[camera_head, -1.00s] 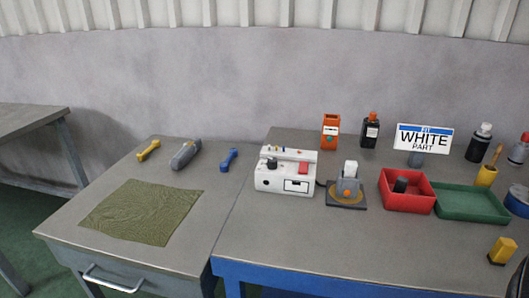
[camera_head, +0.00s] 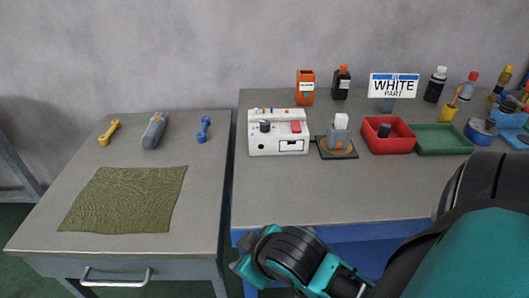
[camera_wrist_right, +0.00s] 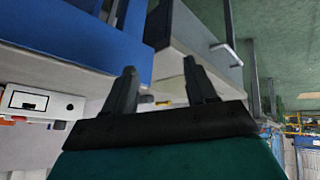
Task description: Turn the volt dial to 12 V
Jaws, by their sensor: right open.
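A white power unit (camera_head: 262,145) stands on the right-hand table in the head view. A black round knob (camera_head: 265,126) is on its left part, and a red block (camera_head: 296,127) is to the knob's right. The dial's markings are too small to read. The unit appears upside down at the left edge of the right wrist view (camera_wrist_right: 35,100). My right gripper (camera_head: 244,251) is low at the table's front edge, well in front of the unit and apart from it. Its two fingers stand apart with nothing between them in the wrist view (camera_wrist_right: 160,66). My left gripper is not in view.
A grey-and-white device on a dark base (camera_head: 338,153) stands right of the unit, then a red bin (camera_head: 388,145) and a green tray (camera_head: 444,140). Bottles and a WHITE PART sign (camera_head: 394,85) stand behind. The table in front of the unit is clear. A green cloth (camera_head: 125,200) lies left.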

